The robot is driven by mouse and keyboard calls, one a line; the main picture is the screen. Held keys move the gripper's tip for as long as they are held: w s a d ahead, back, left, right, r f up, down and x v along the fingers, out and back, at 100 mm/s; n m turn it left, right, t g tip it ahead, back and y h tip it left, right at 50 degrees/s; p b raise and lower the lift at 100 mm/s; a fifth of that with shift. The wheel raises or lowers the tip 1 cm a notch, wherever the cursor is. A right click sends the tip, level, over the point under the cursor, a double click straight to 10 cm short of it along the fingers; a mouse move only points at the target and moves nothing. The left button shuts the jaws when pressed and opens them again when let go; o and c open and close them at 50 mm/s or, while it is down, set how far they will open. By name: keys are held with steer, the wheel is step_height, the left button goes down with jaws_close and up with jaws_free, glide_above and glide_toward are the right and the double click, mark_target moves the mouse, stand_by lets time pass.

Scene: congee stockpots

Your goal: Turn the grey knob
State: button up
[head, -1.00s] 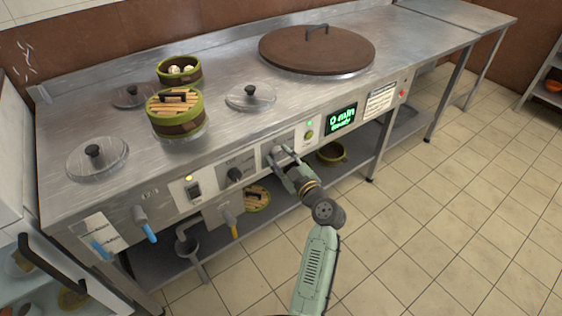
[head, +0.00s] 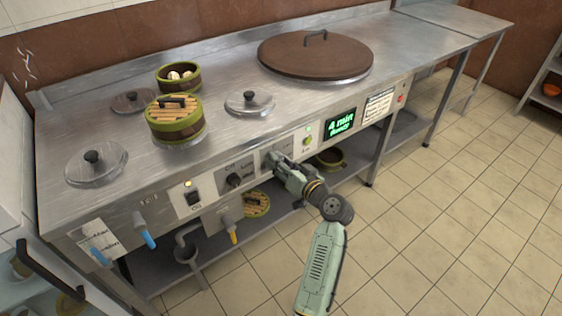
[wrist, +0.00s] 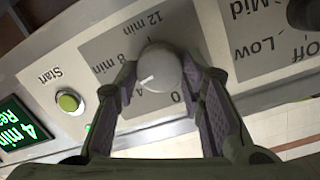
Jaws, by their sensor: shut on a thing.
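The grey knob (wrist: 160,68) is on the front panel, on a dial plate with marks from 0 to 12 min that appear upside down in the wrist view. Its white line points near the 4 mark. My gripper (wrist: 166,78) has one finger on each side of the knob and is shut on it. In the head view my gripper (head: 276,160) is at the panel and hides most of the knob. The display (head: 340,123) reads 4 min and a second word that looks like Ready.
A green Start button (wrist: 68,101) sits beside the dial. A black knob (head: 234,179) and a switch (head: 193,197) are to the left. A blue-handled tap (head: 145,232) and a yellow-handled tap (head: 231,229) stick out below. The floor in front is clear.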

steer(key=m+y+p, duration=0.1)
steer(key=m+p, duration=0.1)
steer(key=m, duration=0.4)
steer(key=m+p, duration=0.3)
steer(key=m, duration=0.3)
steer(key=m+y+p, duration=0.1)
steer(key=m+p, duration=0.2)
steer(key=m, duration=0.3)
steer(key=shift+w+d+f+y, duration=0.15)
steer(key=shift+f+y, duration=0.1)
steer(key=shift+y, duration=0.05)
steer(key=shift+m, duration=0.3)
steer(key=o, duration=1.2)
steer(key=shift+c, duration=0.2)
steer(key=shift+d, duration=0.1)
steer(key=v, duration=1.2)
